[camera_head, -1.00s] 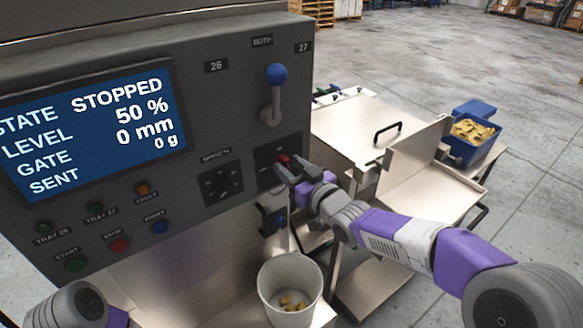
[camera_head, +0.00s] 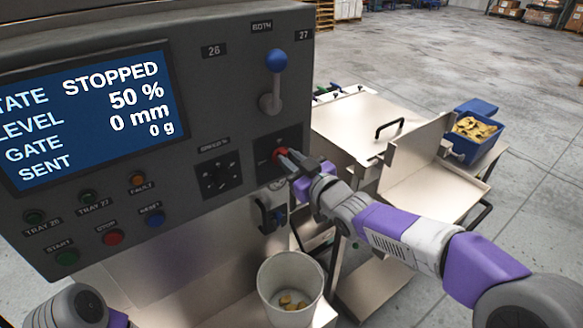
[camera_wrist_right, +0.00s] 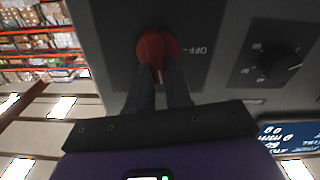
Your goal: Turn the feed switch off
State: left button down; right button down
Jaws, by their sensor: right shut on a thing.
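The feed switch is a red rotary knob (camera_head: 280,155) on a dark square plate at the lower right of the grey control panel (camera_head: 240,110). In the right wrist view the red knob (camera_wrist_right: 157,50) shows at the tips of my fingers, with an "OFF" mark to its right. Its pale pointer line faces down toward the fingers. My right gripper (camera_head: 287,158) reaches in from the right and is shut on the knob; its fingers (camera_wrist_right: 160,88) are close together there. My left gripper is not visible; only part of my left arm shows at the lower left.
A black speed dial (camera_head: 221,178) sits left of the switch, and a blue-knobbed lever (camera_head: 274,80) above. The screen (camera_head: 90,120) reads STOPPED. A white bucket (camera_head: 290,290) stands below. Metal trays and a blue bin (camera_head: 473,135) are at the right.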

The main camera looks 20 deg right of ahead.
jog(key=shift+s+a+f+n+b, duration=0.1)
jog(key=shift+a+f+n+b, duration=0.15)
jog(key=shift+n+b, duration=2.05)
jog(key=shift+s+a+f+n+b, duration=0.1)
jog(key=shift+f+n+b, duration=0.15)
jog(key=shift+n+b, duration=2.05)
jog(key=shift+a+f+n+b, duration=0.25)
jog(key=shift+n+b, duration=1.15)
jog(key=shift+n, duration=1.8)
jog(key=shift+d, duration=0.1)
jog(key=c, duration=1)
grip_release()
jog(key=shift+c, duration=0.2)
jog(key=p+v, duration=0.2)
jog(key=v, duration=0.5)
jog(key=shift+s, duration=0.25)
